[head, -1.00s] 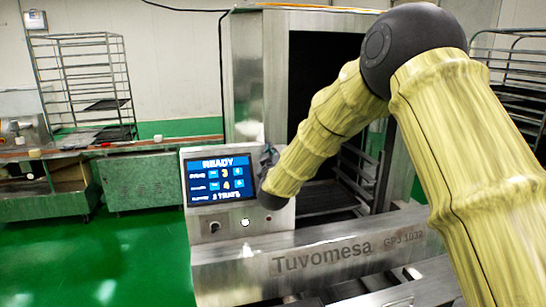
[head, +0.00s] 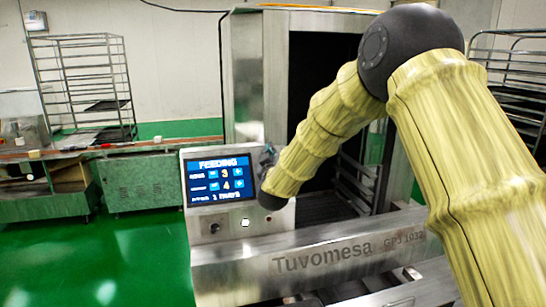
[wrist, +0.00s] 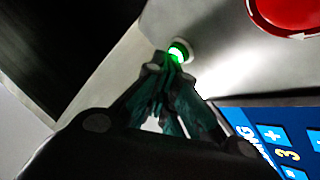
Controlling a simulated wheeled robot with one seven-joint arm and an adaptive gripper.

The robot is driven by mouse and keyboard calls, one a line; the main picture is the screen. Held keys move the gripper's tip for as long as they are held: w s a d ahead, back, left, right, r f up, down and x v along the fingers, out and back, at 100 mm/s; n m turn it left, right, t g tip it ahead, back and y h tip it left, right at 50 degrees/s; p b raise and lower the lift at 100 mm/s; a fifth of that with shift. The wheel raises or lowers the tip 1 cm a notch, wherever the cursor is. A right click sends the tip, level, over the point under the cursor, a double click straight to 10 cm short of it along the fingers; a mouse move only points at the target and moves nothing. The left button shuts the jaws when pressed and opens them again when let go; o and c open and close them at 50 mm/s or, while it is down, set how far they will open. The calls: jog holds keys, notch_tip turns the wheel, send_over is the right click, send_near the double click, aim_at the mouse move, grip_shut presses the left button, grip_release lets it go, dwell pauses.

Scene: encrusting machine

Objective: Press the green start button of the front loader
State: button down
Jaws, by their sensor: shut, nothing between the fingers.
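The green start button (wrist: 178,50) glows in the wrist view, set in a pale ring on the metal panel. My gripper (wrist: 166,68) is shut, with its fingertips at the lower edge of the button and partly covering it. They appear to touch it. In the head view my gripper (head: 267,156) shows only as a small dark piece beside the screen, and my arm hides the button. The front loader's control panel (head: 226,213) carries a blue screen (head: 219,179) reading "FEEDING".
A large red button (wrist: 288,12) is near the fingertips in the wrist view. A black knob (head: 214,228) and a white button (head: 245,222) sit below the screen. The loader's dark opening is behind my arm. Green floor (head: 130,260) is clear at left.

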jog(key=shift+s+d+r, duration=0.15)
jog(key=shift+s+r, duration=0.25)
jog(key=shift+s, duration=0.15)
